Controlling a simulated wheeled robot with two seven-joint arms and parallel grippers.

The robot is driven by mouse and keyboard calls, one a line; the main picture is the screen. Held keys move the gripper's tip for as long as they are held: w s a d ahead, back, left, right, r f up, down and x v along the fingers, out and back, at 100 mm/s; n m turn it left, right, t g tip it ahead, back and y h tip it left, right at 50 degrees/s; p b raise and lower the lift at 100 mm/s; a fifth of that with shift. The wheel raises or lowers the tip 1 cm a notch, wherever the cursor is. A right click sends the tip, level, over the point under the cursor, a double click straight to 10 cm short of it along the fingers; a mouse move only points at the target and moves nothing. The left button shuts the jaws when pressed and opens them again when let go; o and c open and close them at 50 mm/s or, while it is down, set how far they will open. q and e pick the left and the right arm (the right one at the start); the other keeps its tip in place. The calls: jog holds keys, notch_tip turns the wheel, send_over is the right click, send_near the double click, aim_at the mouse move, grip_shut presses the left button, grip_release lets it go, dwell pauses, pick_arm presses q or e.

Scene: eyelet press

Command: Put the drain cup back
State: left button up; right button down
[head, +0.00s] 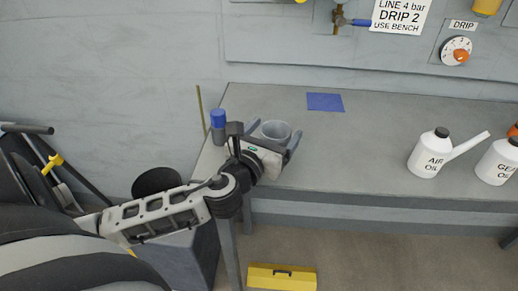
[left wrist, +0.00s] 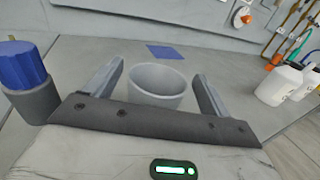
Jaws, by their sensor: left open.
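The drain cup (head: 276,131) is a grey, open-topped cup upright on the left part of the bench. It also shows in the left wrist view (left wrist: 158,88), between the two fingers with a gap on each side. My left gripper (head: 282,138) is open around the cup, its fingers reaching along both sides. The lower part of the cup is hidden behind the gripper body in the left wrist view. My right gripper is in neither view.
A blue-capped grey container (head: 218,126) stands close left of the gripper. A blue square (head: 325,102) lies on the bench (head: 360,150) behind the cup. The AIR OIL bottle (head: 428,155) and another white bottle (head: 497,162) stand right. The bench middle is clear. A yellow box (head: 281,278) is on the floor.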

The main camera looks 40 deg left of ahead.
pick_arm(q)
jog(key=s, duration=0.2)
jog(key=s+d, duration=0.1)
jog(key=s, duration=0.2)
jog(key=s+b, duration=0.1)
jog(key=s, duration=0.2)
jog(key=shift+d, duration=0.15)
jog(key=shift+s, duration=0.45)
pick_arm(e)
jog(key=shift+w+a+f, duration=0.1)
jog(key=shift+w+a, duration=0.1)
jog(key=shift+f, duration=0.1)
